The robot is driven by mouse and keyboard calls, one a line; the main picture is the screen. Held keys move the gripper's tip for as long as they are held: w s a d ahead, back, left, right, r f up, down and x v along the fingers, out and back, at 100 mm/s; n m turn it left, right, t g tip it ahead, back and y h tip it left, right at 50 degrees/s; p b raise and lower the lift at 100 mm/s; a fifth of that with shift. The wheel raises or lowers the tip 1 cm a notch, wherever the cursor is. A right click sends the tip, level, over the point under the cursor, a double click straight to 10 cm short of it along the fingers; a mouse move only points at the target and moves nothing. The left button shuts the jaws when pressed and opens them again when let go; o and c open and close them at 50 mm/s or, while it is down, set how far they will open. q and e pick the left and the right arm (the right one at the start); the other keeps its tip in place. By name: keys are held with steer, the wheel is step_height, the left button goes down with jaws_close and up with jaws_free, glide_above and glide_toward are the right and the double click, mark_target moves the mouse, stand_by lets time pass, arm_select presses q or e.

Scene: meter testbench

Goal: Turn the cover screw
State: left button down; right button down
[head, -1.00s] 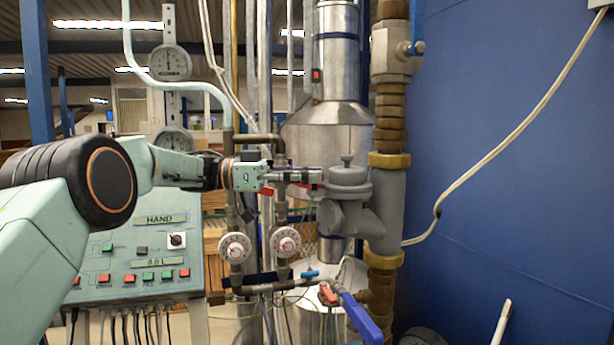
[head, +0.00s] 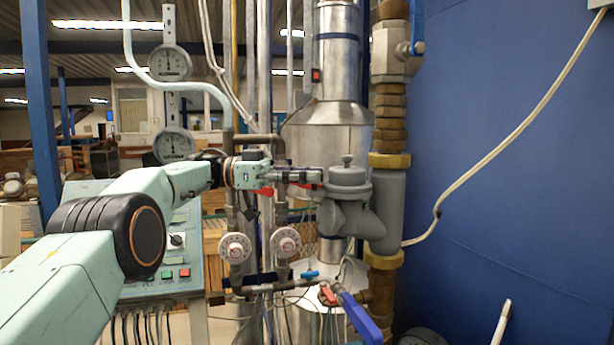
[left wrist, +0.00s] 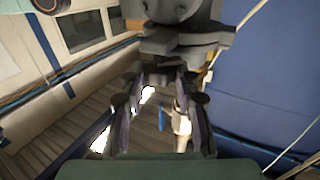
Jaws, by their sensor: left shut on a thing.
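A grey meter body (head: 349,205) with a round flanged cover and a small knob (head: 347,160) on top is fixed to the vertical pipe. My left gripper (head: 318,177) reaches in from the left, level with the cover, its fingertips at the cover's left edge. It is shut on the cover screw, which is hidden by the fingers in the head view. In the left wrist view my left gripper (left wrist: 161,78) points up at the grey meter (left wrist: 180,38); the screw cannot be made out there. My right gripper is not in view.
Two white dials (head: 235,247) sit on pipes below the gripper. A red-handled valve (head: 328,294) and blue lever (head: 361,318) lie below the meter. A control panel (head: 178,262) stands behind my left arm. The blue wall (head: 520,180) at right is mostly clear.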

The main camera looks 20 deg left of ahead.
arm_select(q)
steer(key=shift+r, duration=0.15)
steer(key=c, duration=1)
jaws_free()
steer(key=shift+o, duration=0.2)
steer(key=shift+s+n+t+y, duration=0.15)
steer(key=shift+n+t+y, duration=0.1)
steer(key=shift+n+t, duration=0.65)
steer(key=shift+s+n+t+y, duration=0.1)
steer(key=shift+n+t+y, duration=0.3)
steer(key=shift+t, duration=0.8)
